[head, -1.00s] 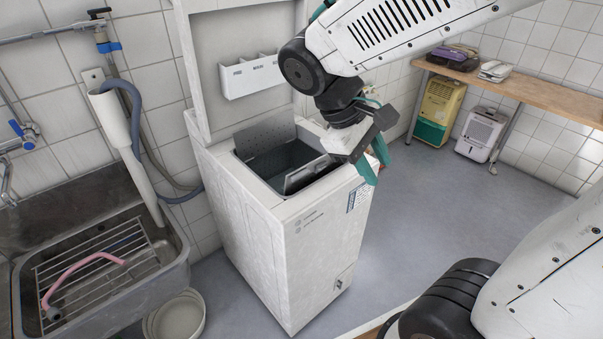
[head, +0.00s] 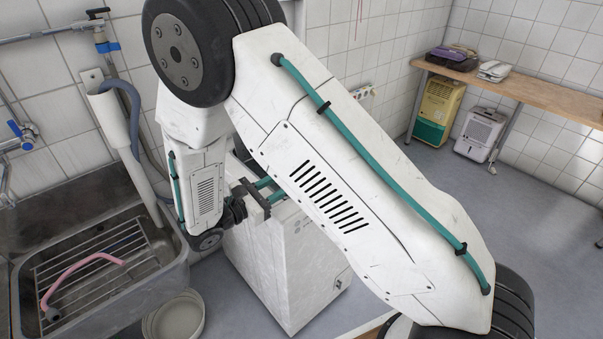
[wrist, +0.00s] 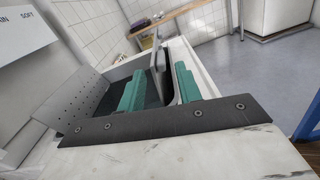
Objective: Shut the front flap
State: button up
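The white top-loading washer (head: 290,265) stands open beside the sink, its top opening hidden by my arm in the head view. In the wrist view, the perforated rear flap (wrist: 75,98) leans up at the left of the opening. The grey front flap (wrist: 158,58) stands raised near the opening's right side. My gripper (wrist: 159,88) has its two teal fingers apart over the opening, with the front flap showing between them. I cannot tell whether either finger touches it. In the head view my gripper (head: 270,190) is at the washer's top, partly hidden by my arm.
A steel sink (head: 165,262) with a rack and pink hose stands close at the left. A pale basin (head: 175,318) is on the floor between sink and washer. A wooden shelf (head: 540,95) runs along the right wall. The floor (head: 430,200) at right is clear.

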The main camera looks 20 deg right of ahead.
jog(key=x, duration=0.7)
jog(key=shift+w+d+f, duration=0.1)
jog(key=shift+d, duration=0.25)
jog(key=shift+c, duration=0.3)
grip_shut()
